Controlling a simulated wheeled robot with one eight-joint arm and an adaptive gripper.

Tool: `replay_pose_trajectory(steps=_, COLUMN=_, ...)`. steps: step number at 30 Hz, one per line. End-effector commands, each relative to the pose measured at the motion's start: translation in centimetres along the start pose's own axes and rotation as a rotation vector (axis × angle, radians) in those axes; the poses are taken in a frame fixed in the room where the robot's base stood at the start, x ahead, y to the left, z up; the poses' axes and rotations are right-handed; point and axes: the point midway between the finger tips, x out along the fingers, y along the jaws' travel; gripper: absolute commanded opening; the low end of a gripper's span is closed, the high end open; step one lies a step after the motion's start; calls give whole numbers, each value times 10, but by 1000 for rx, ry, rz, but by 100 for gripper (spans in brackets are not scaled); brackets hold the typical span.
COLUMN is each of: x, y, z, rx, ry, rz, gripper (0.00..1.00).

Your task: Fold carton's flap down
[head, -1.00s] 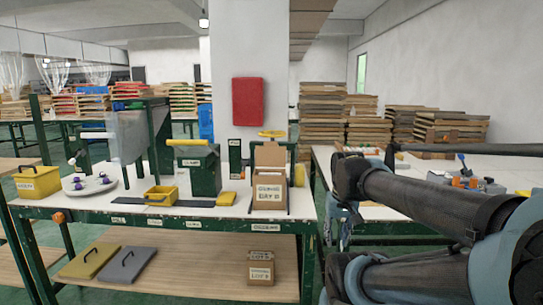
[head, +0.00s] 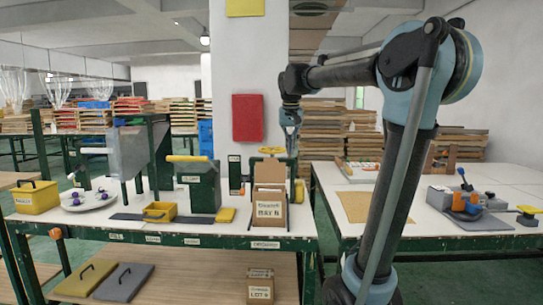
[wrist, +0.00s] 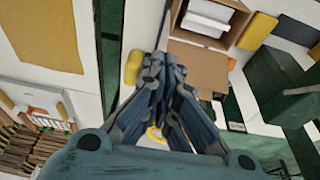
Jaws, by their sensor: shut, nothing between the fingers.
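The cardboard carton (head: 270,221) stands on the near table, labelled on its front. Its flap (head: 270,174) stands up at the back edge. In the wrist view the carton (wrist: 262,28) is open at the top of the picture with white contents inside, and the flap (wrist: 200,68) extends below it. My gripper (head: 291,140) is raised above and behind the carton, to its right. In the wrist view my gripper (wrist: 163,60) is shut and empty, its fingertips beside the flap's left edge; contact cannot be told.
A green machine (head: 201,185) and a yellow block (head: 226,215) stand left of the carton. A yellow cylinder (wrist: 133,67) lies close to my fingertips. A yellow handwheel (head: 271,150) is behind the carton. The right table (head: 450,237) holds a brown sheet (head: 372,206).

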Motion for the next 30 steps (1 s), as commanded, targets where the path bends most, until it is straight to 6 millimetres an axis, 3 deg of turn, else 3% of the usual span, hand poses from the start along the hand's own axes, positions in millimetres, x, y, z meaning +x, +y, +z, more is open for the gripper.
replay_pose_trajectory(steps=3, x=-12, y=-29, z=-37, rx=1, ry=8, rz=-2, gripper=0)
replay_pose_trajectory(steps=10, x=-24, y=-68, z=-80, rx=9, ry=20, rz=-4, gripper=0)
replay_pose_trajectory(steps=19, x=-17, y=-78, z=-90, rx=12, ry=24, rz=-5, gripper=0)
replay_pose_trajectory(steps=30, x=41, y=-78, z=-91, rx=12, ry=24, rz=-5, gripper=0)
